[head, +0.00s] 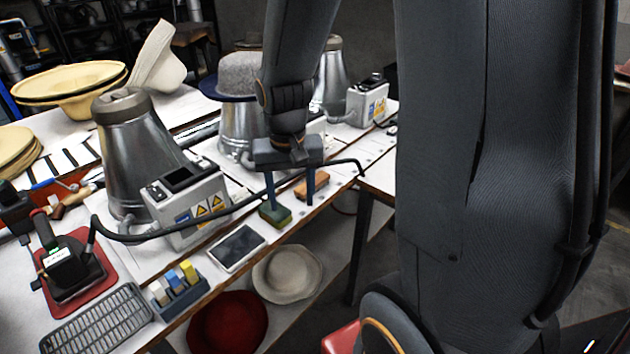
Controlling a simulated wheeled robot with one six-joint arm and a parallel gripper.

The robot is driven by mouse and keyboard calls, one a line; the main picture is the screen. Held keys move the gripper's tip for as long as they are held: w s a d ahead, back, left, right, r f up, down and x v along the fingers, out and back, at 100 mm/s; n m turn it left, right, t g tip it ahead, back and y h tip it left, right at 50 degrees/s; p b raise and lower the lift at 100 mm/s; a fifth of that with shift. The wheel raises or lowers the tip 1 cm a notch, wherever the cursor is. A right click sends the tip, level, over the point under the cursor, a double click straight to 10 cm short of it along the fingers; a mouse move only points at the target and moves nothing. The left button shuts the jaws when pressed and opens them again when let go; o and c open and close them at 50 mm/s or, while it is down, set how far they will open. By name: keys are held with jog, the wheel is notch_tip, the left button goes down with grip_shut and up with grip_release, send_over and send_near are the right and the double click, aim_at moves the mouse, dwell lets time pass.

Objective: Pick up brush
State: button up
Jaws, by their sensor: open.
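My gripper (291,196) is open above the front edge of the white table, its two blue-grey fingers pointing down. A small wooden, orange-brown block that looks like a brush (317,186) lies close to the right fingertip. A green block with a paler lower side (275,216), perhaps another brush, lies under or beside the left fingertip. I cannot tell whether either fingertip touches them. Nothing visible is held between the fingers. The fingers cover small parts of both blocks.
Left of the gripper are a dark flat tablet (237,247), a metal hat press (140,160) with its control box (190,208), and a holder with coloured blocks (178,290). A cable crosses behind the fingers. Hats (287,273) lie on the shelf below.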

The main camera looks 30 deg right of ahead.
jog(key=w+d+f+m, duration=0.1)
jog(key=w+d+m, duration=0.2)
jog(key=w+d, duration=0.1)
jog(key=w+d+m+p, duration=0.1)
jog(key=w+d+m, duration=0.2)
jog(key=w+d, duration=0.1)
jog(key=w+d+f+m+h, duration=0.1)
jog(key=w+d+m, duration=0.3)
jog(key=w, duration=0.2)
jog(key=shift+w+d+f, duration=0.2)
jog(key=shift+f, duration=0.15)
jog(key=shift+w+d+f+p, duration=0.15)
jog(key=shift+d+f+p, duration=0.15)
jog(key=shift+f, duration=0.3)
jog(key=shift+w+d+f+p, duration=0.15)
jog(key=shift+f+p, duration=0.55)
jog(key=shift+f, duration=0.95)
jog(key=shift+w+d+f+p, duration=0.1)
jog(key=shift+w+f+p, duration=0.15)
jog(key=shift+f+p, duration=0.9)
jog(key=shift+f+b, duration=0.45)
jog(key=shift+b, duration=0.05)
jog(key=c, duration=1.2)
